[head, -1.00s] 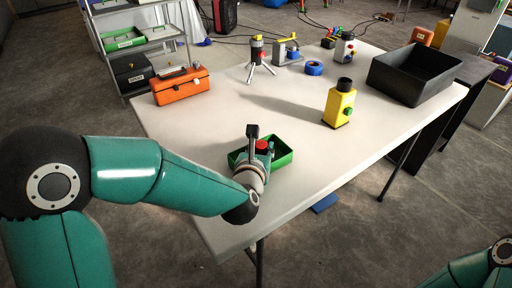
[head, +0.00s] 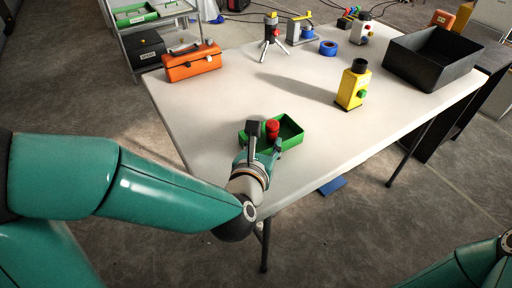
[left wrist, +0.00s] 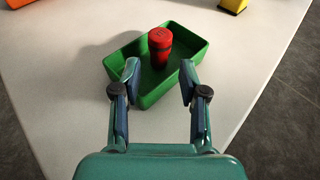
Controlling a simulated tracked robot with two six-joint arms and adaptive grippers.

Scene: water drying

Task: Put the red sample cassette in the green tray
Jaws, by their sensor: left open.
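The red sample cassette (head: 272,129) stands upright in the green tray (head: 293,142) near the table's front edge. In the left wrist view the cassette (left wrist: 160,44) is a red cylinder inside the tray (left wrist: 196,45), towards its far side. My left gripper (left wrist: 157,78) is open, its two fingers apart at the near rim of the tray, with the cassette beyond the fingertips and clear of them. In the head view the left gripper (head: 264,150) partly covers the tray's near side. My right gripper is out of view; only part of that arm shows at the lower right.
A yellow device (head: 351,88) with a black top stands right of the tray. A black bin (head: 436,75) is at the back right, an orange toolbox (head: 192,65) at the back left. A small tripod (head: 271,45) and blue tape roll (head: 328,48) stand farther back. The table centre is clear.

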